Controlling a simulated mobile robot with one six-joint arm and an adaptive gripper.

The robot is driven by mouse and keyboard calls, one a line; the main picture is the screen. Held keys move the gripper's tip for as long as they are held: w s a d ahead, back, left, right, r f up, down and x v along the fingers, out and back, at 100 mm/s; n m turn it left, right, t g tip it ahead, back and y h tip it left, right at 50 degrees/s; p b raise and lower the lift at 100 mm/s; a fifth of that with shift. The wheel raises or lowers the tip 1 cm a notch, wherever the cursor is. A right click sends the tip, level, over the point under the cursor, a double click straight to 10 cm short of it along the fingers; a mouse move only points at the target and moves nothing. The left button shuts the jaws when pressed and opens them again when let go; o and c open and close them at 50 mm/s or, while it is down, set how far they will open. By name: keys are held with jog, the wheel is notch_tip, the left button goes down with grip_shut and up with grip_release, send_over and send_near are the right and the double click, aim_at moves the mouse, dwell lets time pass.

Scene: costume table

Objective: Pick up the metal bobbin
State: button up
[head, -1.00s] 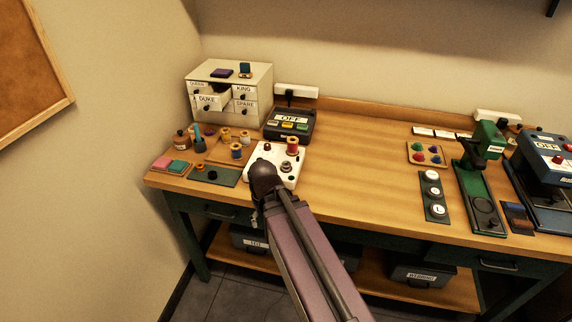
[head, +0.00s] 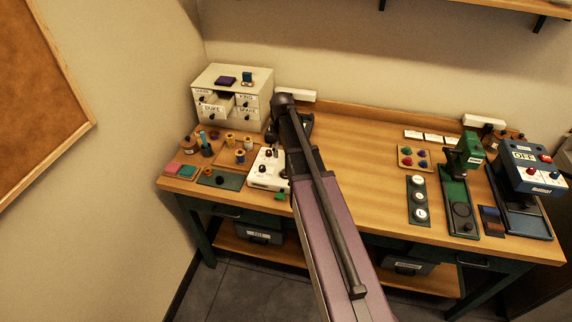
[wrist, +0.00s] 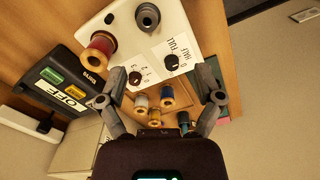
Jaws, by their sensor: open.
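The metal bobbin (wrist: 148,16) looks like a small grey spool with a dark hole. It stands on the white panel (wrist: 180,38) near the top of the wrist view, beside a larger spool of red thread (wrist: 102,45). My gripper (wrist: 163,78) is open and empty, its two grey fingers spread wide. In the wrist picture the bobbin lies beyond the fingertips, above the gap between them, apart from both. In the head view the white panel (head: 266,172) is partly covered by my arm. I cannot make out the bobbin or my fingers there.
A dark box marked OFF (wrist: 72,90) stands beside the panel. Several thread spools (wrist: 153,100) stand on a wooden tray beyond the panel's knobs. A drawer cabinet (head: 232,95) stands at the back left. The middle of the wooden table (head: 355,145) is clear.

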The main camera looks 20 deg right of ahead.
jog(key=shift+w+d+r+n+p, duration=0.3)
jog(key=shift+w+d+r+p, duration=0.05)
jog(key=shift+w+d+r, duration=0.45)
jog(key=shift+s+f, duration=0.1)
notch_tip(320, 180, down, 8)
jog(key=b, duration=0.8)
jog(key=shift+f+b, duration=0.25)
jog(key=shift+b, duration=0.1)
jog(key=shift+s+f+b, duration=0.2)
jog(key=shift+f+b, duration=2.4)
